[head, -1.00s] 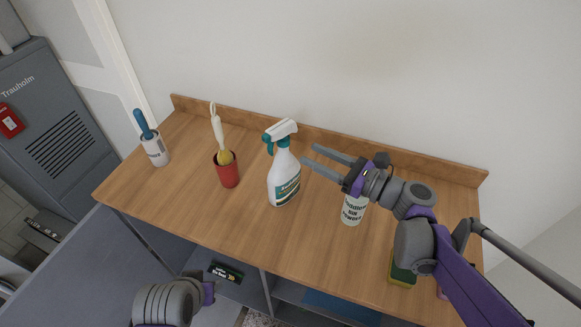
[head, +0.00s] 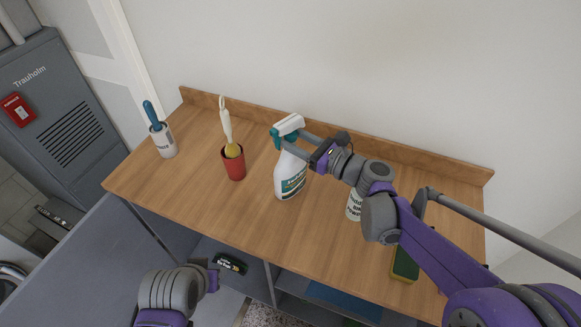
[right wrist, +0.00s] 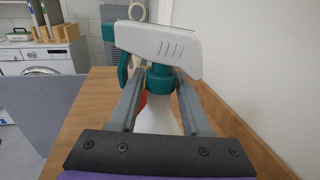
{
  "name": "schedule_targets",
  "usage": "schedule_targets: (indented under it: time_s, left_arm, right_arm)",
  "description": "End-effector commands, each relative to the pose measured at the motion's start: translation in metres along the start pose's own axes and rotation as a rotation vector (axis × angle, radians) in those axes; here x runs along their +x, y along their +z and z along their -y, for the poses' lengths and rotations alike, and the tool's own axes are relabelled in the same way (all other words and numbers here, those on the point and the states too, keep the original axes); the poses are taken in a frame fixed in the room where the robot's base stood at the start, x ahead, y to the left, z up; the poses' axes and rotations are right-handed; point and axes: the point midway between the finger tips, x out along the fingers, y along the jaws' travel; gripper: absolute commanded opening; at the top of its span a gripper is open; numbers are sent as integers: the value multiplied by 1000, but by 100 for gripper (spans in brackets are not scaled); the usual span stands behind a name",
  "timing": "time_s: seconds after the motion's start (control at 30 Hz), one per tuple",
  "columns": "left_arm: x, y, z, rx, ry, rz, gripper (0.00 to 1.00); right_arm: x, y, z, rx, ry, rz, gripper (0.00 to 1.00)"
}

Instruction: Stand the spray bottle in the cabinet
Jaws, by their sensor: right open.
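The white spray bottle (head: 291,177) with a teal collar and trigger stands upright on the wooden top; its head and neck (right wrist: 160,78) fill the middle of the right wrist view. My right gripper (head: 293,143) is open, with one finger on each side of the bottle's neck just under the spray head. I cannot tell whether the fingers touch it. The grey cabinet (head: 272,284) is under the wooden top, its front open, with a divider and a dark box inside. My left gripper (head: 213,280) is in front of the cabinet at the lower left; its fingers are not clear.
On the wooden top (head: 225,210) stand a lint roller (head: 163,142), a red cup (head: 234,167) with a brush, a white can (head: 354,205) partly behind my right arm, and a sponge (head: 405,264). A grey panel (head: 75,265) stands at the left. The top's front middle is clear.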

Motion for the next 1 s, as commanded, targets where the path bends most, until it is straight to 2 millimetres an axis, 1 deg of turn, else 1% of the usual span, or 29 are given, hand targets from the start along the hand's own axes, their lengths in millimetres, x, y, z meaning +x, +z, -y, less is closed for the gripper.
schedule_targets:
  time_s: [0.03, 0.17, 0.2, 0.27, 1.0]
  left_arm:
    - [0, 0, 0, 0, 0, 0, 45]
    - [0, 0, 0, 0, 0, 0, 45]
    - [0, 0, 0, 0, 0, 0, 45]
    - [0, 0, 0, 0, 0, 0, 45]
    - [0, 0, 0, 0, 0, 0, 45]
  right_arm:
    - [0, 0, 0, 0, 0, 0, 42]
    - [0, 0, 0, 0, 0, 0, 19]
    - [0, 0, 0, 0, 0, 0, 12]
    - [0, 0, 0, 0, 0, 0, 1]
    - [0, 0, 0, 0, 0, -1, 0]
